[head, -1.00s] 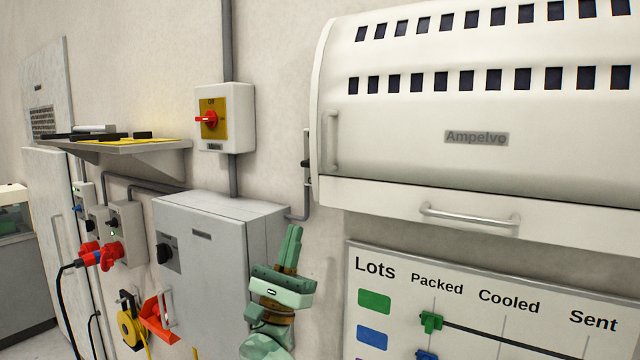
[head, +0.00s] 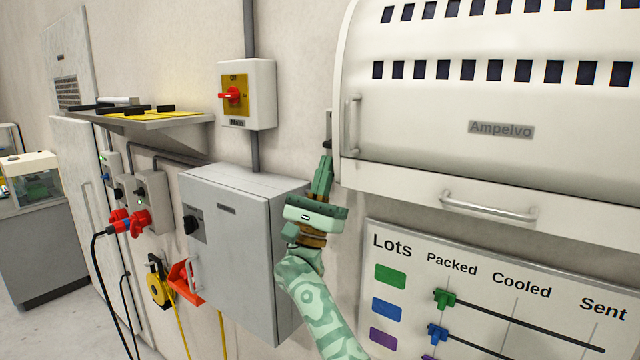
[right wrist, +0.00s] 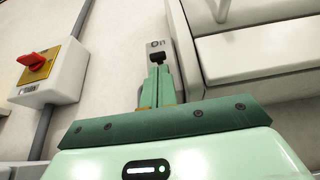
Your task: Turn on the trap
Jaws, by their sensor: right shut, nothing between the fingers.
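The trap (head: 480,128) is a big white curved housing on the wall, marked "Ampelvo", with dark slots in its cover. At its left edge is a narrow switch plate (head: 329,122), partly hidden by my gripper in the head view. In the right wrist view the grey plate (right wrist: 154,46) reads "On" at its top, and a small black lever (right wrist: 157,57) shows just under the word. My right gripper (head: 326,158) is shut and empty, pointing up just below the switch. In the right wrist view its fingertips (right wrist: 157,68) are close under the lever; I cannot tell if they touch. My left gripper is out of view.
A white box with a red rotary switch (head: 230,96) is on the wall to the left. A grey cabinet (head: 240,240) stands out below it. A "Lots" board (head: 420,235) hangs under the trap. A shelf (head: 150,122) juts out at the left.

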